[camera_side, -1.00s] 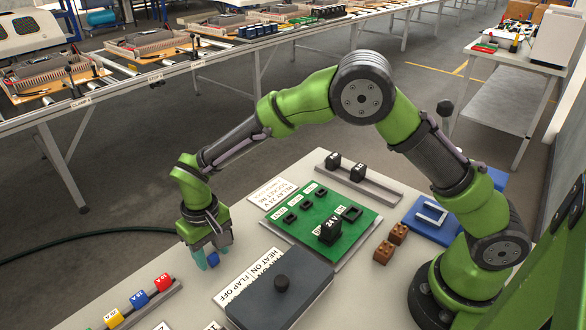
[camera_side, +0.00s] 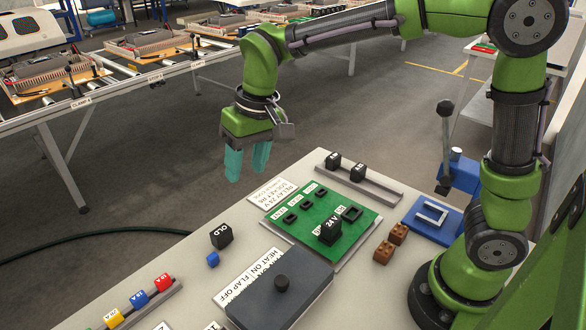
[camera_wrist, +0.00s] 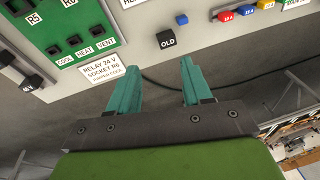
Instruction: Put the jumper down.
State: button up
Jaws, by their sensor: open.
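My gripper (camera_side: 247,170) is open and empty, raised above the far edge of the bench in the side view. Its two teal fingers stand apart in the wrist view (camera_wrist: 160,68). A pale U-shaped piece (camera_side: 432,212) lies on a blue base at the right; it may be the jumper, but I cannot tell for sure. A black block marked OLD (camera_side: 221,236) stands alone on the bench, apart from my fingers, and shows in the wrist view (camera_wrist: 166,39). A small blue block (camera_side: 213,259) sits beside it.
The green socket board (camera_side: 318,222) carries a black 24 V relay (camera_side: 329,232). A dark cover with a knob (camera_side: 281,290), brown blocks (camera_side: 391,242), a rail with black blocks (camera_side: 358,178) and a coloured fuse row (camera_side: 138,299) stand around it.

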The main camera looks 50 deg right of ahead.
jog(key=s+d+r+m+t, duration=0.2)
jog(key=s+d+t, duration=0.3)
jog(key=s+d, duration=0.6)
jog(key=s, duration=0.4)
jog(key=shift+s+d+r+m+y, duration=0.2)
jog(key=shift+r+m+y, duration=0.1)
jog(key=shift+m, duration=0.1)
